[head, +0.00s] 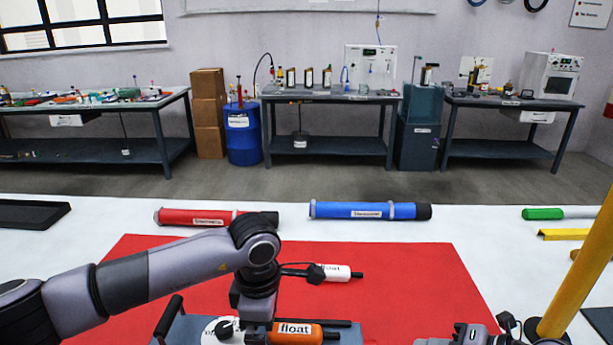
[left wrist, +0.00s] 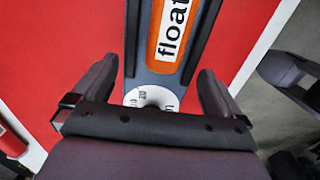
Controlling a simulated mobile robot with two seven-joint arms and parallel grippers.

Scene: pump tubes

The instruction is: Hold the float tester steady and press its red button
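The float tester (head: 345,327) is a blue-grey base with black rails at the bottom of the head view. It carries an orange float labelled "float" (head: 294,332) and a white dial (head: 218,331) with a black knob. In the left wrist view the dial (left wrist: 150,98) and orange float (left wrist: 172,32) lie ahead. My left gripper (head: 255,300) is above the tester near the dial. Its fingers (left wrist: 158,68) are apart, one on each side of the tester, with small gaps. My right gripper (head: 475,335) is partly cut off at the lower right; its fingers are unclear. I see no red button.
A red mat (head: 410,280) covers the middle of the white table. A white float (head: 335,272) lies behind the tester. A red tube (head: 195,217) and blue tube (head: 360,210) lie farther back. A yellow post (head: 580,270) stands at the right, and a black tray (head: 30,214) at the left.

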